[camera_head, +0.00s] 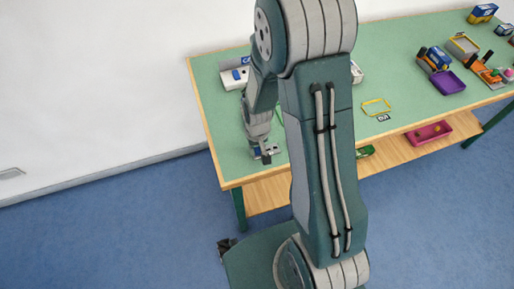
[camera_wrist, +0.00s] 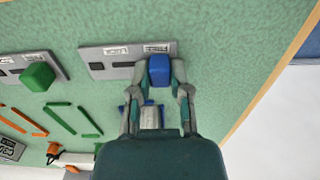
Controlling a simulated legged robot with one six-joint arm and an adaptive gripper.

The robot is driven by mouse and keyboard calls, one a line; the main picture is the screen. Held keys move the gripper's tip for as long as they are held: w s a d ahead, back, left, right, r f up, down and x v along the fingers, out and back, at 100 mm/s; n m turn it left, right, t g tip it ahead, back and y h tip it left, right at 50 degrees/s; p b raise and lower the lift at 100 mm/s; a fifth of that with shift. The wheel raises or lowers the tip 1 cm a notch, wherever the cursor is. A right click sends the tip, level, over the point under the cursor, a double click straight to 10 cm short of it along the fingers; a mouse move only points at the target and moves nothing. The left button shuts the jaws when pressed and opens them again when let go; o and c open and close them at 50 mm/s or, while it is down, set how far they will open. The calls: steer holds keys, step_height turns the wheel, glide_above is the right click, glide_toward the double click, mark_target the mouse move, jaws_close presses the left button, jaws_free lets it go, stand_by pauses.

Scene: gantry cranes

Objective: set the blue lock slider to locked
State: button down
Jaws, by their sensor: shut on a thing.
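In the wrist view, the blue lock slider (camera_wrist: 159,70) is a small blue block at the right end of a grey plate (camera_wrist: 105,74). A dark slot shows in the plate left of the block. Two white labels (camera_wrist: 116,50) lie along the plate's upper edge, one left of the block and one just above it. Their text is too small to read surely. My gripper (camera_wrist: 160,74) is shut on the blue block, one finger on each side. In the head view my gripper (camera_head: 264,153) is low over the near left part of the green table, and the slider is mostly hidden.
A similar grey plate with a green block (camera_wrist: 37,76) lies to the left in the wrist view. Green and orange strips (camera_wrist: 60,118) lie below it. The table's wooden edge (camera_wrist: 285,65) is to the right.

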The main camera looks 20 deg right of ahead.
mark_target(270, 149)
steer(key=shift+d, duration=2.2)
steer(key=shift+a, duration=0.1)
steer(key=c, duration=0.6)
jaws_free()
steer(key=shift+o, duration=0.2)
steer(key=shift+d, duration=0.2)
